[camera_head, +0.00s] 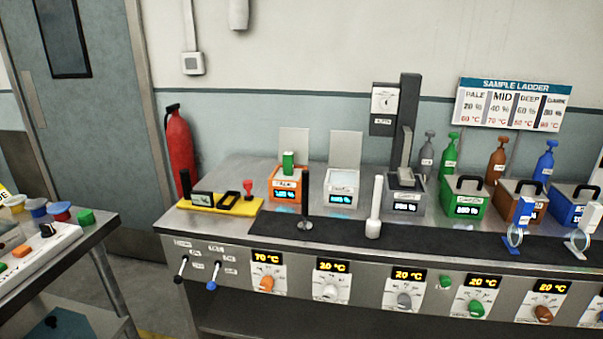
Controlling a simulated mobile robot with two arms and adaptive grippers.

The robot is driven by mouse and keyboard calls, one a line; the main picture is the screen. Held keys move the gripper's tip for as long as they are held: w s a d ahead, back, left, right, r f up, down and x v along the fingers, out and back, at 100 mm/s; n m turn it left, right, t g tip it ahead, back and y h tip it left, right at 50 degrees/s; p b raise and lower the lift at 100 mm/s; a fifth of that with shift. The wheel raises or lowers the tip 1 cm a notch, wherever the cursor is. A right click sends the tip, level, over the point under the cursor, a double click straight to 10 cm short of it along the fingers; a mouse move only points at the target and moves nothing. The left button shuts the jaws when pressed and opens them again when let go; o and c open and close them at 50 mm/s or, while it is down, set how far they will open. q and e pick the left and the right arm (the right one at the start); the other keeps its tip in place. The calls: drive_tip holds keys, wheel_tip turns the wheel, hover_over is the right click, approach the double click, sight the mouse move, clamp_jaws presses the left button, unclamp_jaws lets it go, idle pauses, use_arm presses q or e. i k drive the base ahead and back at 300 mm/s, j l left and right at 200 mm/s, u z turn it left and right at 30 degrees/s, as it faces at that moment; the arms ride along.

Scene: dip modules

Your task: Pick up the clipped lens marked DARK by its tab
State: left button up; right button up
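Two clipped lenses stand near the front edge of the bench at the right. One lens (514,237) has a round ring below a blue tab (524,214). The other lens (580,243) has a round ring below a pale tab (592,215), close to the right picture edge. Any marking on the tabs is too small to read, so I cannot tell which one is DARK. The two stand apart, with a small gap between them. Neither of my grippers shows in this view.
The bench (230,172) carries orange, white, grey, green, brown and blue dip modules in a row behind the lenses. A black upright tool (305,196) and a white one (375,203) stand on the dark mat (430,231). A yellow tray (247,208) lies left.

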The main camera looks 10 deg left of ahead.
sight(288, 157)
drive_tip(key=i+j+z, duration=0.15)
drive_tip(key=z, duration=0.3)
drive_tip(key=i+j+z, duration=0.1)
drive_tip(key=j+z, duration=0.55)
drive_tip(key=z, duration=0.2)
drive_tip(key=i, duration=0.05)
